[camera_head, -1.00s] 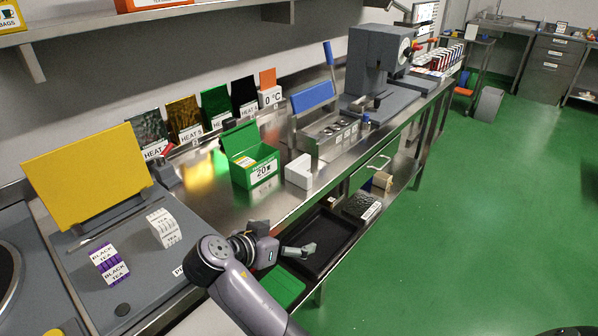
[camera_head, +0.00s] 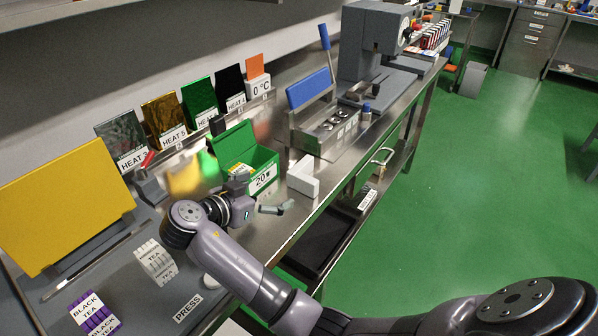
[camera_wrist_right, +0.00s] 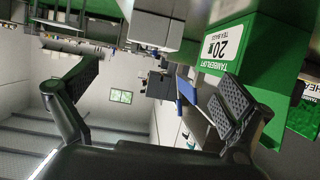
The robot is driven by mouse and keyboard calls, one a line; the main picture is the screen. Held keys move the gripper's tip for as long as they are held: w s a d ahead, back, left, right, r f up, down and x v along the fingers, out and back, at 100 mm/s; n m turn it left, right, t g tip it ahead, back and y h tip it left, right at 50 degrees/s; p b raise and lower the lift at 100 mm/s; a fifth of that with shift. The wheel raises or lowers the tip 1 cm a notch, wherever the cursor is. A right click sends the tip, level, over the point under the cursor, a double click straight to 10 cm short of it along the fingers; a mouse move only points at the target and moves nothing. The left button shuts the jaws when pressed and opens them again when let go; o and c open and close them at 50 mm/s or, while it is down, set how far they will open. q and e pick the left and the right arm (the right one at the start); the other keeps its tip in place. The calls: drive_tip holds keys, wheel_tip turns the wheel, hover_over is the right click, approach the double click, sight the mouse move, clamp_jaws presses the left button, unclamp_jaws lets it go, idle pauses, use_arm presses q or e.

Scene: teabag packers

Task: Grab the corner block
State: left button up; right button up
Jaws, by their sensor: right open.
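The corner block (camera_head: 303,177) is a white L-shaped piece. It sits on the steel table near its front edge, to the right of the green tea box (camera_head: 248,160). My right gripper (camera_head: 262,193) is open and empty, with its fingers spread, left of the block and in front of the green box. In the right wrist view, the pale block (camera_wrist_right: 152,30) shows at the top, beyond the open fingers (camera_wrist_right: 160,85). The green box (camera_wrist_right: 245,50) is beside it on the right. My left gripper is not in view.
A steel tray with a blue lid (camera_head: 308,89) stands behind and right of the block. Several HEAT cards stand along the wall. A black tray (camera_head: 322,243) lies on the lower shelf. A yellow panel (camera_head: 62,207) stands at the left.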

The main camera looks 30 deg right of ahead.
drive_tip(key=p, duration=0.1)
approach(301, 177)
drive_tip(key=x, duration=0.2)
drive_tip(key=shift+w+d+f, duration=0.1)
drive_tip(key=shift+d+f, duration=0.05)
drive_tip(key=shift+f, duration=0.2)
drive_tip(key=p+x, duration=0.1)
drive_tip(key=x, duration=0.2)
drive_tip(key=shift+w+f, duration=0.15)
drive_tip(key=x, duration=0.1)
drive_tip(key=p+x, duration=0.1)
drive_tip(key=x, duration=0.2)
drive_tip(key=shift+d+r+p, duration=0.25)
drive_tip(key=shift+d+p, duration=0.1)
drive_tip(key=shift+d, duration=0.15)
drive_tip(key=shift+d+f, duration=0.15)
drive_tip(key=shift+d, duration=0.05)
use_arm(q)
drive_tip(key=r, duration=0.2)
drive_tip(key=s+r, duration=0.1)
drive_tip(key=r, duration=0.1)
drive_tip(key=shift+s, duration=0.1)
use_arm(e)
drive_tip(key=shift+c, duration=0.3)
drive_tip(key=c, duration=1.4)
